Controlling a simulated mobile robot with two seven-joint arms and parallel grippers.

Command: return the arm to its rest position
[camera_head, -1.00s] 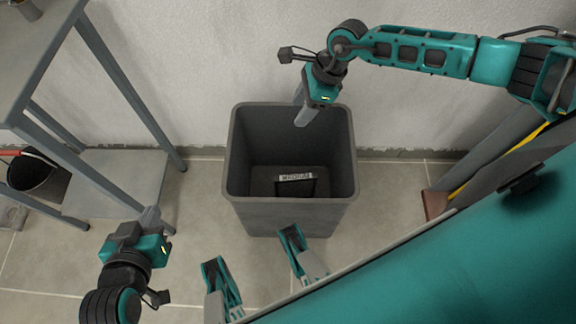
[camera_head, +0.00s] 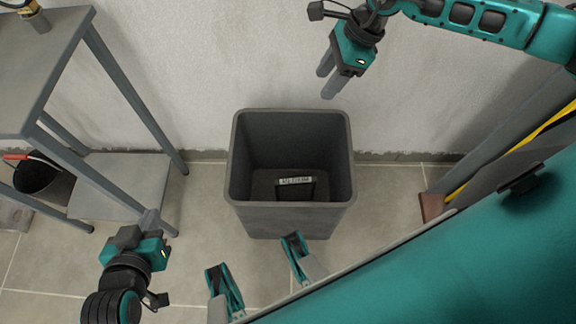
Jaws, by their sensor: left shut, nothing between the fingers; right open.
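My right gripper (camera_head: 329,82) is open and empty. It hangs in front of the wall, above and behind the far right rim of the grey bin in the picture. Its arm comes in from the upper right. My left gripper (camera_head: 150,224) is shut and empty at the lower left, beside the lower shelf of the grey table. Its arm comes up from the bottom edge.
A grey open bin (camera_head: 291,219) stands on the tiled floor in the middle. A dark object with a white label (camera_head: 296,181) lies inside it. A grey metal table (camera_head: 55,50) with a lower shelf (camera_head: 135,180) stands at left, with a black bucket (camera_head: 42,178) nearby.

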